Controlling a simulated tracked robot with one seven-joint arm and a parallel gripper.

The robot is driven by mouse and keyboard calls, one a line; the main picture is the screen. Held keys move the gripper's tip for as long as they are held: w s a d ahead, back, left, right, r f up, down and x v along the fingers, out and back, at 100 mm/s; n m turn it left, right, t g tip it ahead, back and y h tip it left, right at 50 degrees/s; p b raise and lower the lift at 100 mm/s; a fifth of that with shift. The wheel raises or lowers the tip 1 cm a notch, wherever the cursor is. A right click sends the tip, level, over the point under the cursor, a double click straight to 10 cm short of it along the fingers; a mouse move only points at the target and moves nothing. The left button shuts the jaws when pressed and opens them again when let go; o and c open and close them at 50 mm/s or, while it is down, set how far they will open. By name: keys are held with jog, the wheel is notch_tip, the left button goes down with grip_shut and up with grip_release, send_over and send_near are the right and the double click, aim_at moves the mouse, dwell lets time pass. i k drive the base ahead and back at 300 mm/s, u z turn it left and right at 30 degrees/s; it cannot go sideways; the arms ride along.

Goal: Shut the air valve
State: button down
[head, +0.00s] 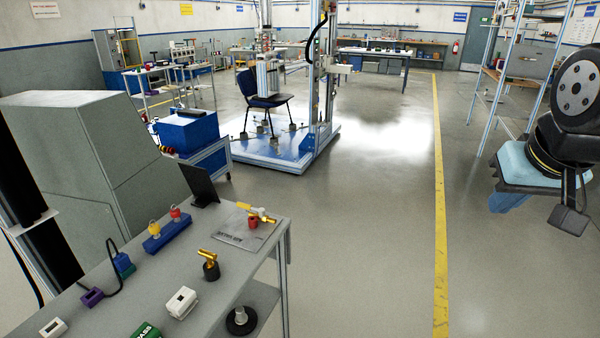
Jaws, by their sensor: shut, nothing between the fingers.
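A brass valve-like fitting (262,217) with a yellow end and a red part lies at the far right corner of the near grey table (160,290), by a grey lettered plate (232,238). A second brass fitting (208,257) stands on a black round base nearer to me. I cannot tell for certain which is the air valve, or its lever position. My gripper (568,214) hangs at the right edge of the head view, below my dark arm. It is shut and empty, over the floor, well to the right of the table and touching neither fitting.
A chair (264,100) stands on a blue rig. Floor right of the table is clear.

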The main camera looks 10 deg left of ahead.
aim_at(249, 207)
jog(key=i, duration=1.1)
jog(key=u, duration=0.4)
jog(key=i, duration=0.5)
jog(key=u, duration=0.35)
jog(key=k, duration=0.95)
jog(key=u, duration=0.2)
jog(key=i, duration=0.95)
jog(key=z, duration=0.1)
